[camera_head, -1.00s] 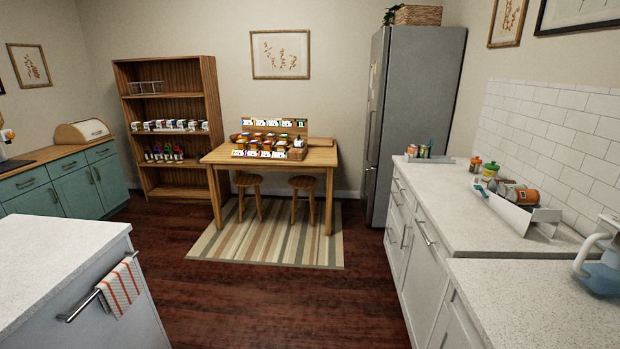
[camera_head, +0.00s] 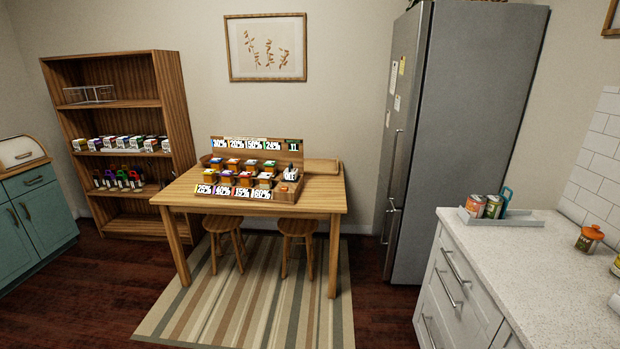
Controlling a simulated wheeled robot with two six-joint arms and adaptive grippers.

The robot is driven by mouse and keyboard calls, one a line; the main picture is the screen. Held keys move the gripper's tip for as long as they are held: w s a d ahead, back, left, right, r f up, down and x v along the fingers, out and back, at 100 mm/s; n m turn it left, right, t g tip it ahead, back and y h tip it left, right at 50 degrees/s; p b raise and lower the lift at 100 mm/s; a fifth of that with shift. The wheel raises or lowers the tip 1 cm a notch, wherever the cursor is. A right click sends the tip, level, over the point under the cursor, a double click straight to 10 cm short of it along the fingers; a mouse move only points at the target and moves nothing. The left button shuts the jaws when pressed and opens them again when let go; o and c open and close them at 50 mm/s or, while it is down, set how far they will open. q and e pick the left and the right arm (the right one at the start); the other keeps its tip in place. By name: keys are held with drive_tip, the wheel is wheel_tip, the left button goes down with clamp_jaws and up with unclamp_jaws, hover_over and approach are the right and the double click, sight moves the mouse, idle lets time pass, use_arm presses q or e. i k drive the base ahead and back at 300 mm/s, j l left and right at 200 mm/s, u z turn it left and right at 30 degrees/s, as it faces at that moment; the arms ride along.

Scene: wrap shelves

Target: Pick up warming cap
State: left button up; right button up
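I cannot tell which thing, if any, in view is the warming cap. On the wooden table (camera_head: 322,190), a tiered wooden stand (camera_head: 215,148) holds several small coloured boxes (camera_head: 232,165) behind white percentage labels. A small white item marked "OFF" (camera_head: 290,174) stands at the stand's right side. The wooden bookcase (camera_head: 180,110) at the left holds a row of white cartons (camera_head: 122,145) on its middle shelf. Several small dark items with coloured parts (camera_head: 128,180) stand on the shelf below. Neither of my grippers is in view.
Two stools (camera_head: 298,228) stand under the table on a striped rug (camera_head: 250,315). A grey fridge (camera_head: 470,130) is right of the table. The right counter (camera_head: 540,270) bears a tray (camera_head: 525,220) with cans and an orange-lidded jar (camera_head: 589,239). Dark floor is open at the left front.

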sight(289, 173)
drive_tip(key=i, duration=1.7)
drive_tip(key=u, duration=0.05)
